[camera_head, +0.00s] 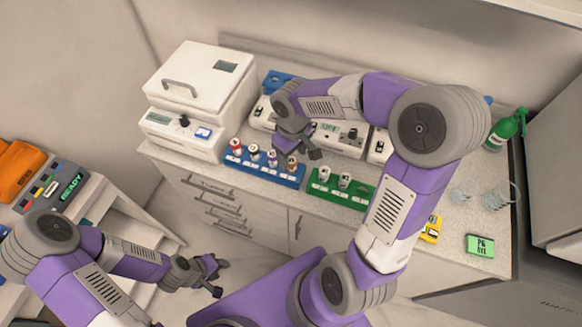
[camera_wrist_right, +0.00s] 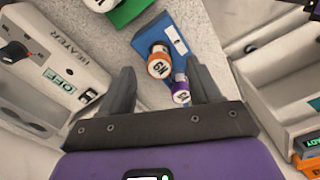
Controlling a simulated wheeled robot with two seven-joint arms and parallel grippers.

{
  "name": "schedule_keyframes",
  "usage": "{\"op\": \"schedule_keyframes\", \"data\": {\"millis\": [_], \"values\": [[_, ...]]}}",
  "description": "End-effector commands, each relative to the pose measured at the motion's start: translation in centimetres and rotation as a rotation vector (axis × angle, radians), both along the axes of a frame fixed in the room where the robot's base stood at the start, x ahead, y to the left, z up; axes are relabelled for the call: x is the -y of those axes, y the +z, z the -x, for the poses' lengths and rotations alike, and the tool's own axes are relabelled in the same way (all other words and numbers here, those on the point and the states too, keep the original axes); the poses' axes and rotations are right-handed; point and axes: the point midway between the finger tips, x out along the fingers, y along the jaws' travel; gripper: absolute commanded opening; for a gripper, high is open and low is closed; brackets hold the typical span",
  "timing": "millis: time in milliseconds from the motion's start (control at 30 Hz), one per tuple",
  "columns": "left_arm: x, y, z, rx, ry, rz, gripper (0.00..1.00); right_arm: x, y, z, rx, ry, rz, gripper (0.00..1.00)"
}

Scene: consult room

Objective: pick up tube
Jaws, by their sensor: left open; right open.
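A blue rack (camera_head: 250,172) on the counter holds several upright tubes in a row. They include a red-capped tube (camera_head: 236,144), a purple-capped tube (camera_head: 271,157) and an orange-capped tube (camera_head: 292,162). My right gripper (camera_head: 311,147) is open just above the rack's right end. In the right wrist view the orange-capped tube (camera_wrist_right: 159,63) and purple-capped tube (camera_wrist_right: 181,92) show between the open fingers (camera_wrist_right: 162,75); I cannot tell whether they touch. A green rack (camera_head: 341,190) to the right holds white-capped tubes (camera_head: 345,180). My left gripper (camera_head: 213,276) is open and empty in front of the cabinet.
A white lidded machine (camera_head: 203,85) stands left of the racks. White devices (camera_head: 340,138) line the back of the counter. A green bottle (camera_head: 506,130), glass beakers (camera_head: 495,197) and a green timer (camera_head: 480,245) stand at the right. A side table with an orange bin (camera_head: 18,168) is at the far left.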

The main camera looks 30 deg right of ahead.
Motion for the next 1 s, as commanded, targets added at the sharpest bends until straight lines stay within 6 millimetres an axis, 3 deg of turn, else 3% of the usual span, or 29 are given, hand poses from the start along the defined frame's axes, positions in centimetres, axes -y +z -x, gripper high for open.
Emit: {"op": "schedule_keyframes", "data": {"millis": [200,500,900,1000], "values": [[0.0,-0.7,0.0,0.001,0.000,0.000,0.43,0.1,-3.3,0.1,-0.003,0.000,-0.001,0.63],[0.0,-0.7,-0.1,0.001,0.000,0.000,0.43,0.1,-3.7,0.1,0.000,-0.001,-0.001,0.63],[0.0,-0.7,-0.1,0.001,0.000,0.000,0.43,0.1,-3.7,0.1,0.000,0.000,-0.001,0.03],[0.0,-0.7,-0.1,0.001,0.000,0.000,0.43,0.1,-3.7,0.1,0.000,0.000,-0.001,0.00]]}}
